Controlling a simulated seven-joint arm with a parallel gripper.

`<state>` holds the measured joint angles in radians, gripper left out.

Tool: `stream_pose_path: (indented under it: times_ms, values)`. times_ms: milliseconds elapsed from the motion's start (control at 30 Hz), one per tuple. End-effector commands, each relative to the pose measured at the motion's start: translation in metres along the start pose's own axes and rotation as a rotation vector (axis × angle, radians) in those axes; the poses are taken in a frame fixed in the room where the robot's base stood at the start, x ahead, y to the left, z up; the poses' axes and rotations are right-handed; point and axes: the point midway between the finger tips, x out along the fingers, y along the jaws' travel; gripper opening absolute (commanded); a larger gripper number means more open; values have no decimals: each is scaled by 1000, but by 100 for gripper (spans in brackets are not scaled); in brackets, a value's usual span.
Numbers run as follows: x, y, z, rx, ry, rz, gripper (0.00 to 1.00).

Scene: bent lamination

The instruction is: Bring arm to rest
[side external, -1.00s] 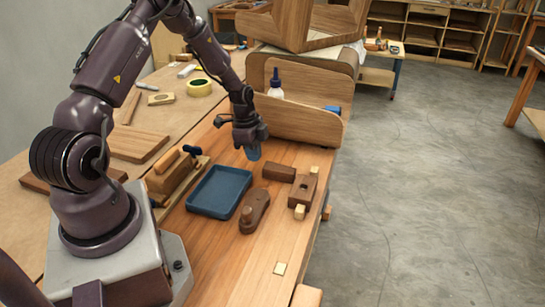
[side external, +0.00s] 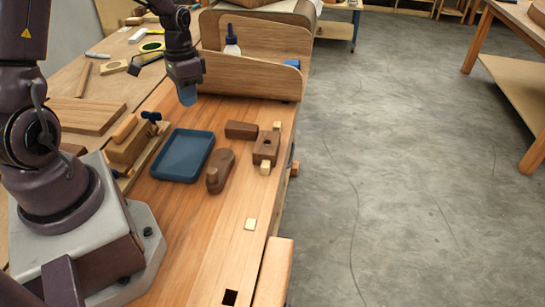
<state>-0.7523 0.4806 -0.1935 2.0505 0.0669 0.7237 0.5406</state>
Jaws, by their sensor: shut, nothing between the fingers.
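My gripper (side external: 187,97) hangs above the far part of the wooden bench, pointing down, with blue fingertips close together. It is shut and holds nothing. It is in front of the curved wooden panels (side external: 250,72) and beyond the blue tray (side external: 183,154), apart from both. My arm comes in from the left and its upper part is cut off by the top edge of the picture.
A dark wooden plane (side external: 220,170), a dark block (side external: 241,130) and a vise-like wooden block (side external: 265,149) lie right of the tray. A wooden clamp (side external: 128,143) stands left of it. A glue bottle (side external: 232,42) stands among the panels. The bench front (side external: 190,230) is mostly clear.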

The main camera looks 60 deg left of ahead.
Motion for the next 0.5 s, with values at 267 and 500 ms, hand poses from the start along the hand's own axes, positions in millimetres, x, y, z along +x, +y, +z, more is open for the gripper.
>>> stream_pose_path:
  times_ms: [267, 500]
  values:
    - [-90, 81, 30, -189, 100, -122, 0]
    - [-137, 144, 68, -214, 280, -140, 0]
